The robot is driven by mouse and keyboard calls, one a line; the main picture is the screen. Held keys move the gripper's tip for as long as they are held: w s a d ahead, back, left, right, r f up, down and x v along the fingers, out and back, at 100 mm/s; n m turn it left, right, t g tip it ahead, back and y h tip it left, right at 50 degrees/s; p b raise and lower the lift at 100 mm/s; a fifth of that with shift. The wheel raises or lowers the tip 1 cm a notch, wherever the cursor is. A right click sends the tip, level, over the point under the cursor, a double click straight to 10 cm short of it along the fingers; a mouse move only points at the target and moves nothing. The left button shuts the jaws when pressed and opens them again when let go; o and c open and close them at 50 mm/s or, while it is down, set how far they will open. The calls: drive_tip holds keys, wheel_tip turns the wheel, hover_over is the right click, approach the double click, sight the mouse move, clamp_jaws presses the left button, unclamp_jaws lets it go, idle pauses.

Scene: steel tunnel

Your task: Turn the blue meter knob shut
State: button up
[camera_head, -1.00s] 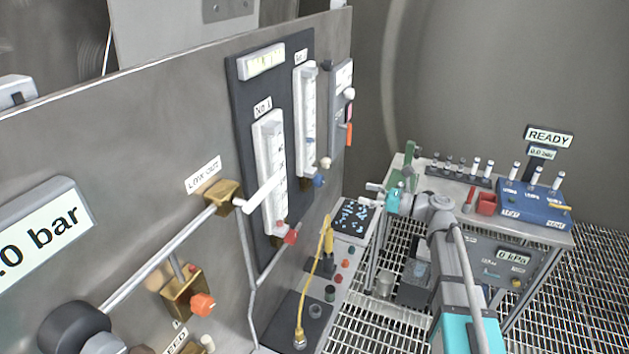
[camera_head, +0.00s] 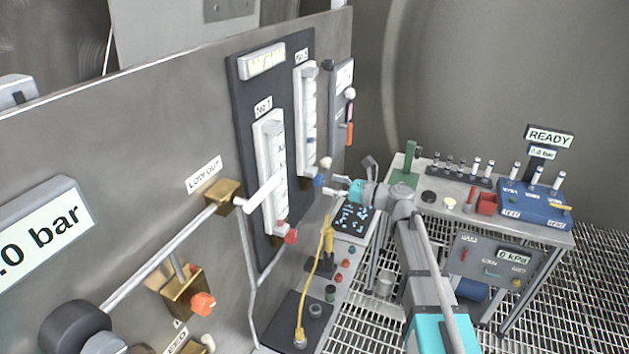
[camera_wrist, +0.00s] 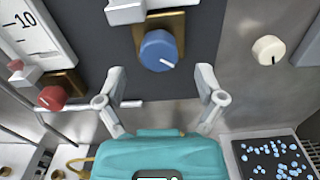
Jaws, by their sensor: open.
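The blue meter knob (camera_wrist: 158,50) is round with a white mark pointing to its lower right in the wrist view. It sits at the foot of the second flow meter and also shows in the head view (camera_head: 318,181). My gripper (camera_wrist: 162,80) is open and empty. In the wrist view its two fingers stand apart, left and right of and just below the knob, with the knob between and beyond their tips. In the head view my gripper (camera_head: 336,186) faces the panel close to the knob. I see no contact.
A red knob (camera_wrist: 52,97) is at the left and a cream knob (camera_wrist: 268,50) at the right of the blue one. A tray of blue pieces (camera_head: 353,217) lies below. A bench (camera_head: 455,205) with vials stands at the right.

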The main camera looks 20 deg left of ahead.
sight(323, 182)
drive_tip(key=shift+w+a, duration=0.15)
drive_tip(key=shift+a, duration=1.75)
drive_tip(key=shift+c, duration=0.2)
drive_tip(key=c, duration=1.1)
drive_tip(key=shift+a+r, duration=0.15)
drive_tip(key=shift+a, duration=0.05)
drive_tip(key=shift+d, duration=0.15)
